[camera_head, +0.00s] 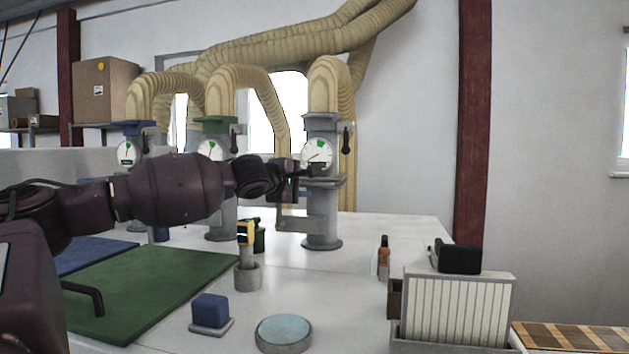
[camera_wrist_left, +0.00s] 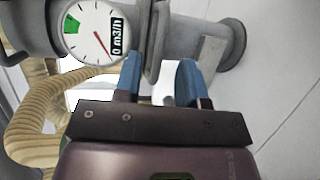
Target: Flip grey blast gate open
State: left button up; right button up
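The grey blast gate (camera_head: 322,122) is on the rightmost duct column, with a round white gauge (camera_head: 316,155) on its front and a black lever (camera_head: 346,138) upright at its right side. In the left wrist view the gauge (camera_wrist_left: 90,28) reads 0 m3/h, its red needle away from the green sector. My left gripper (camera_head: 312,170) is in front of this column, just below the gauge. In the left wrist view its blue fingers (camera_wrist_left: 160,70) are apart, with a grey edge of the column between or behind them; contact is unclear. My right gripper is out of view.
Green-collared (camera_head: 218,124) and blue-collared (camera_head: 138,128) gates stand to the left, each with a gauge. A yellow-topped tool (camera_head: 246,235), blue block (camera_head: 210,308), round pad (camera_head: 284,332) and slotted rack (camera_head: 458,310) occupy the white table.

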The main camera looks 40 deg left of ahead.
aim_at(313, 185)
pick_arm(q)
jog(key=shift+w+a+f+p, duration=0.15)
jog(key=shift+w+p, duration=0.25)
jog(key=shift+w, duration=0.45)
jog(key=shift+w+a+f+p, duration=0.15)
jog(key=shift+w+p, duration=0.25)
jog(key=shift+w, duration=0.5)
jog(key=shift+w+f+p, duration=0.15)
jog(key=shift+w+p, duration=0.25)
jog(key=shift+w, duration=0.45)
grip_shut()
